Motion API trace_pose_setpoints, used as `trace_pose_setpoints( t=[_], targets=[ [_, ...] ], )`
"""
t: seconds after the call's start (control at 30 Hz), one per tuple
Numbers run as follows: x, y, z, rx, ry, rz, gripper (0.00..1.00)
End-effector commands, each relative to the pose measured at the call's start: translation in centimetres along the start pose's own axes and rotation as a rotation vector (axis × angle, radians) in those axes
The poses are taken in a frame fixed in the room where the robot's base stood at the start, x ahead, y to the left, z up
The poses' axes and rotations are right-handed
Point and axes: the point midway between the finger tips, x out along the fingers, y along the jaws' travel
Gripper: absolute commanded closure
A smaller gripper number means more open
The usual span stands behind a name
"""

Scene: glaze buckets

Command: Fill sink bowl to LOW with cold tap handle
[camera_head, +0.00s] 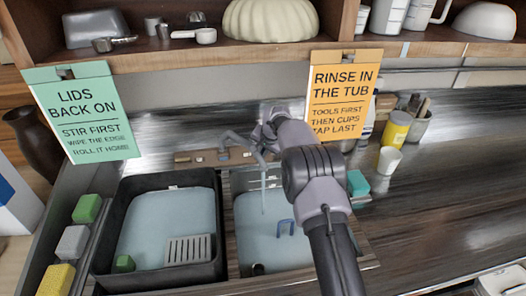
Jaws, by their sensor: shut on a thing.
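The sink bowl (246,226) is right of the black tub. Pale blue-grey water lies in it, and I cannot read a LOW mark. The grey tap (234,139) stands at the back of the bowl, and a thin pale stream (263,190) falls from its spout. My gripper (265,132) is at the tap, shut on what appears to be the tap handle. My wrist partly hides the handle and jaws, so I cannot make out its hot or cold marking. A blue hook-shaped thing (286,224) stands in the bowl.
A black tub (107,235) with water, a green block (124,263) and a grey grate (188,249) is at left. An orange sign (345,93) hangs close behind my arm. A white cup (389,160) and yellow can (396,129) stand right.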

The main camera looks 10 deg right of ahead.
Motion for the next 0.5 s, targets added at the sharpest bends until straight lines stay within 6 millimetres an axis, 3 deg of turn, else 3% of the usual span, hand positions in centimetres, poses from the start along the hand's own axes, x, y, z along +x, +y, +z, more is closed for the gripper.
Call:
trace_pose_setpoints(
  t=[0.27, 0.5],
  targets=[
    [0.05, 0.04, 0.01, 0.1, 0.0, -0.013, 1.0],
    [0.12, 0.05, 0.03, 0.298, 0.0, -0.039, 1.0]
  ],
)
